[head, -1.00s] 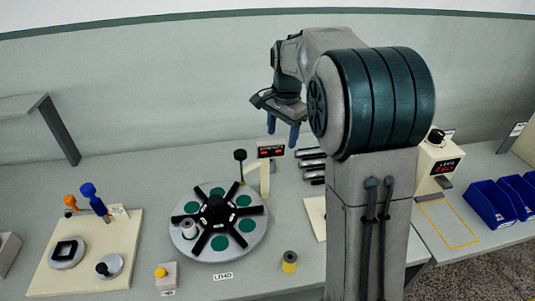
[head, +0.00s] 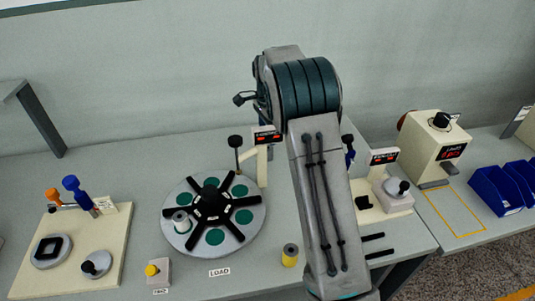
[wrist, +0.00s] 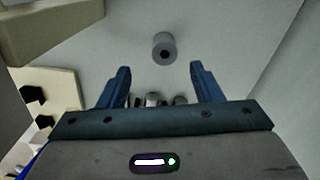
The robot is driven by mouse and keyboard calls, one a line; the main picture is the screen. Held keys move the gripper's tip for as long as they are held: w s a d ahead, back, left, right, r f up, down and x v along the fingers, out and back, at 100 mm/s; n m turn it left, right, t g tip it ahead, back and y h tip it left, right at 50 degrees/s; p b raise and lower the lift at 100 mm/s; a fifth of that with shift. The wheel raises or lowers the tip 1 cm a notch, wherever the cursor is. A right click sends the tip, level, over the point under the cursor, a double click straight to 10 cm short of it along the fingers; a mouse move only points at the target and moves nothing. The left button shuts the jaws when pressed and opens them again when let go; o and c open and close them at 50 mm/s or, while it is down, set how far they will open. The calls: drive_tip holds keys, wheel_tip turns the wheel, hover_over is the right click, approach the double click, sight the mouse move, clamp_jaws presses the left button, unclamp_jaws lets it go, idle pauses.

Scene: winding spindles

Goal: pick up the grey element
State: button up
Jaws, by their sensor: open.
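A grey cylinder (wrist: 164,47) with a dark hole in its end shows in the wrist view, beyond my fingertips and roughly centred between them. My gripper (wrist: 160,69) is open, its two blue fingers apart with nothing held. Several more grey rounded pieces (wrist: 152,99) show lower down between the fingers, partly cut off by the gripper body. In the head view my arm hides the gripper and this cylinder. A pale grey spool (head: 181,222) stands on the round turntable (head: 176,193).
A cream board (head: 110,245) with orange and blue levers is at the left. A cream machine (head: 436,145) with a red display and blue bins (head: 497,190) are at the right. The table between the left board and the turntable is mostly clear.

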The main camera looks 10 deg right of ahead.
wheel_tip(320, 180, down, 4)
drive_tip(key=shift+r, duration=0.1)
drive_tip(key=shift+w+d+f+p, duration=0.15)
drive_tip(key=shift+f+p, duration=0.1)
drive_tip(key=shift+f, duration=0.6)
drive_tip(key=shift+w+a+f+p, duration=0.1)
drive_tip(key=shift+f+p, duration=0.15)
drive_tip(key=shift+f, duration=0.55)
drive_tip(key=shift+w+d+f+p, duration=0.15)
drive_tip(key=shift+f+p, duration=0.1)
drive_tip(key=shift+f, duration=0.6)
drive_tip(key=shift+a, duration=0.1)
drive_tip(key=c, duration=1.1)
